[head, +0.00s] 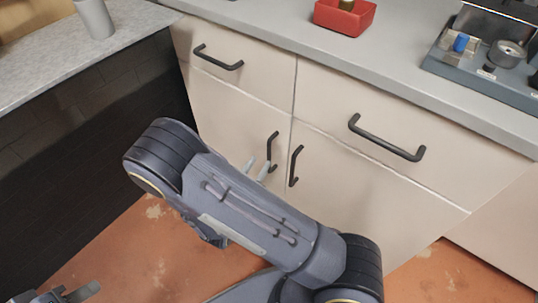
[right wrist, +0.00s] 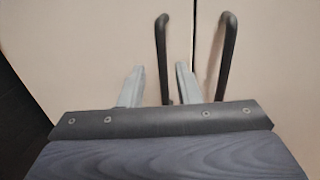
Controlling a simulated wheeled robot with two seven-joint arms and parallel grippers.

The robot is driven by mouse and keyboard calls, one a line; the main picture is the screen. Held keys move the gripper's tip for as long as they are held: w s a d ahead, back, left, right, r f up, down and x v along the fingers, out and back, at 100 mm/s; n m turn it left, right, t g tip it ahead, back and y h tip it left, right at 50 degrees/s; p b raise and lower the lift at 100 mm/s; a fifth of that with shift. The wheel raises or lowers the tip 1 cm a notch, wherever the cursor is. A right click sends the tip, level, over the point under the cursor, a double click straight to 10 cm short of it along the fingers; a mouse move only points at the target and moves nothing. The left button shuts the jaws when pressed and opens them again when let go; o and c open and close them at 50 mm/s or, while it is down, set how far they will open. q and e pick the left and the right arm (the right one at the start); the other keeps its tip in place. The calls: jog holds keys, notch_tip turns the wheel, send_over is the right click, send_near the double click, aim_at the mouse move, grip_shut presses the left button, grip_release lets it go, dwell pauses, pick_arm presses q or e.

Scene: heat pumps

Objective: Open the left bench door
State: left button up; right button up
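The left bench door (head: 228,120) is a cream cabinet door below a drawer, and it looks shut. Its black vertical handle (head: 272,146) is near the door's right edge and also shows in the right wrist view (right wrist: 162,55). My right gripper (head: 257,170) is at this handle's lower part. In the right wrist view its two grey fingers (right wrist: 158,85) are apart, with the handle seen between them; contact cannot be told. My left gripper (head: 68,294) is partly in view at the bottom left, away from the door, and its opening is unclear.
The right door's black handle (head: 295,166) is close beside, just right of my right fingers. Drawer handles (head: 218,58) sit above. The countertop (head: 400,85) holds a red bin (head: 343,18) and a grey tray (head: 475,75). Orange floor (head: 150,235) lies below.

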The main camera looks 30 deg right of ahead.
aim_at(268, 151)
jog(key=b+x, duration=0.1)
jog(key=x, duration=0.6)
jog(key=shift+s, duration=0.1)
grip_shut()
